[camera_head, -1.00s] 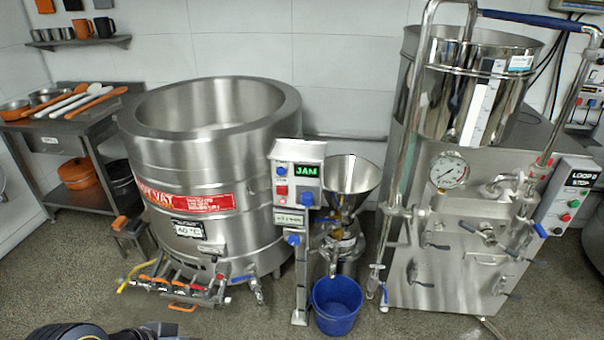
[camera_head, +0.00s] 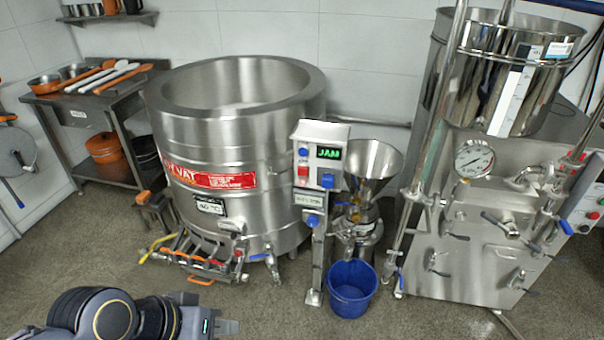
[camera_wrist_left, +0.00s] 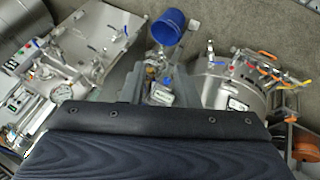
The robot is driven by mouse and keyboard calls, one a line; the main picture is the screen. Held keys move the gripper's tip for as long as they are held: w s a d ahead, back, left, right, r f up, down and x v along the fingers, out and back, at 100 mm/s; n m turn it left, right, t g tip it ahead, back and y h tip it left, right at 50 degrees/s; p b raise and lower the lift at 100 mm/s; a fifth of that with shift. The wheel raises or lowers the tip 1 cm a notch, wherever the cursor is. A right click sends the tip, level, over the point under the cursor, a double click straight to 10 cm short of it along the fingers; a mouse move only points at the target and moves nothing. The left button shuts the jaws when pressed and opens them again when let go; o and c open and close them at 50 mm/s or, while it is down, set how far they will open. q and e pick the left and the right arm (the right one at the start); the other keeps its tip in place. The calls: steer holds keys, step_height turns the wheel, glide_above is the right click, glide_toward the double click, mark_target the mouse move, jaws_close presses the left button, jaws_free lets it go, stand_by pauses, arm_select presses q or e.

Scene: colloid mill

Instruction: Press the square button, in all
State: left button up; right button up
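The control box (camera_head: 321,140) of the colloid mill stands on a post in the middle of the head view. The mill's steel funnel (camera_head: 372,168) is just right of the box. My left gripper (camera_head: 230,327) is low at the lower left, well apart from the box. In the left wrist view its grey fingers (camera_wrist_left: 160,72) appear spread, with nothing between them. My right gripper is out of view.
A large steel vat (camera_head: 235,120) stands left of the box, with pipes and valves at its foot. A blue bucket (camera_head: 351,288) is on the floor below the mill. A steel machine with a gauge (camera_head: 474,160) stands right. Open floor lies in front.

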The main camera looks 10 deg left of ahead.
arm_select(q)
jaws_close()
stand_by(1.4)
